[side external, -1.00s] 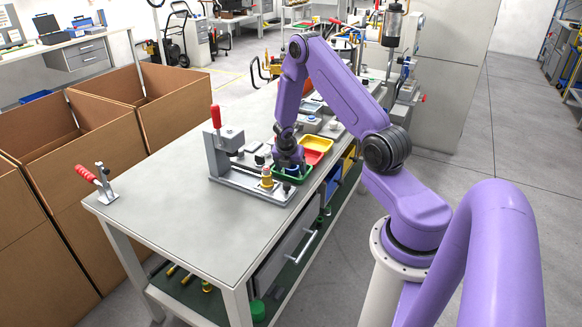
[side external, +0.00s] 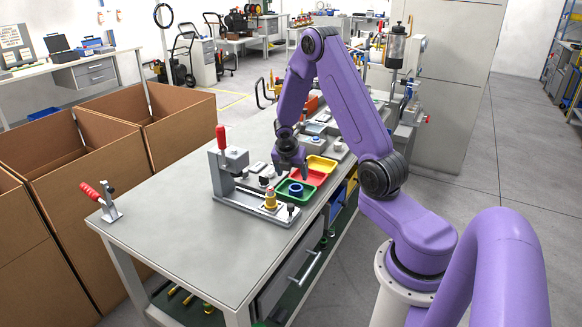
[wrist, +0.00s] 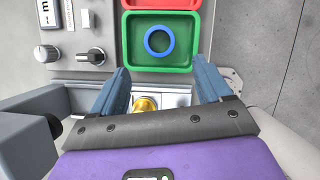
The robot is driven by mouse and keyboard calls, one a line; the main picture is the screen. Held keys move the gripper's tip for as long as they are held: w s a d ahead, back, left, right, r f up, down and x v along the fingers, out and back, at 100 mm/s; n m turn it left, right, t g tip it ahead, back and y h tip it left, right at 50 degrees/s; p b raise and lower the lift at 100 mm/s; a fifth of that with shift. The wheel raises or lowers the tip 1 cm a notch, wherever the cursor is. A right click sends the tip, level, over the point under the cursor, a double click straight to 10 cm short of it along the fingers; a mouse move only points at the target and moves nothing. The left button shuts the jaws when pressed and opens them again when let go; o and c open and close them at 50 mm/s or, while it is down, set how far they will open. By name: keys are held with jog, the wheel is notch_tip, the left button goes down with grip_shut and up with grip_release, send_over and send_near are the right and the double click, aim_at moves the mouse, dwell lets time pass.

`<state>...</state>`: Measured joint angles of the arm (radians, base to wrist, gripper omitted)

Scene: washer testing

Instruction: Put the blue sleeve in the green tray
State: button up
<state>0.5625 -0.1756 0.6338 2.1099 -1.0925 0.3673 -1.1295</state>
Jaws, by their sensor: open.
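The blue sleeve (side external: 296,191) lies inside the green tray (side external: 283,200) on the bench. In the wrist view the sleeve (wrist: 147,40) shows as a ring, end-on, on the floor of the green tray (wrist: 128,48), clear of its walls. My gripper (side external: 290,171) is above and behind the tray in the side view, with nothing held. In the wrist view my gripper (wrist: 161,76) has its two fingers wide apart, and the sleeve lies beyond them, free of both.
A red tray (side external: 310,178) and a yellow tray (side external: 322,163) adjoin the green one. A fixture with a red-handled clamp (side external: 221,138) and a brass-coloured part (side external: 270,199) stand left of the trays. The bench's front (side external: 190,250) is mostly clear.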

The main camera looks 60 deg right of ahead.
jog(key=s+a+r+m, duration=0.1)
jog(key=a+r, duration=0.3)
jog(key=a, duration=0.3)
jog(key=s+a+r+m+t+y, duration=0.1)
jog(key=a+r+m, duration=0.15)
jog(key=a, duration=0.45)
jog(key=s+a+r+m, duration=0.1)
jog(key=s+a+r, duration=0.1)
jog(key=a+r, duration=0.35)
jog(key=s+a+r+m+y, duration=0.1)
jog(key=s+a, duration=0.3)
jog(key=s, duration=0.3)
jog(key=s+a+r+m+g+y, duration=0.1)
jog(key=s+a, duration=0.3)
jog(key=s, duration=0.4)
jog(key=s+a+r+m+y, duration=0.1)
jog(key=s+a, duration=0.3)
jog(key=s, duration=0.3)
jog(key=shift+s+a+r+g+y, duration=0.2)
jog(key=shift+a+g+y, duration=0.1)
jog(key=shift+y, duration=0.1)
jog(key=shift+w, duration=0.1)
